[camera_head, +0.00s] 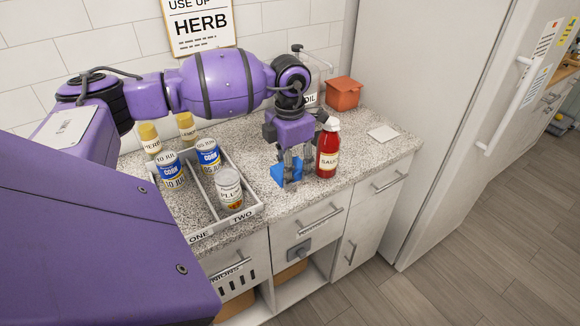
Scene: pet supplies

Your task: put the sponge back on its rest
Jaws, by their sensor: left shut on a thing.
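The blue sponge (285,173) is between the fingers of my left gripper (289,178), low over the speckled counter. My left gripper is shut on it and points down. The fingers partly cover the sponge, and I cannot tell whether it touches the counter. A flat pale square (383,133), which looks like the sponge rest, lies bare on the counter to the right. My right gripper is not in view.
A red sauce bottle (328,150) stands just right of the gripper. An orange container (343,94) and an oil bottle (311,98) stand behind. A two-part tray (257,209) with several cans is at left. The counter (365,158) around the pale square is clear.

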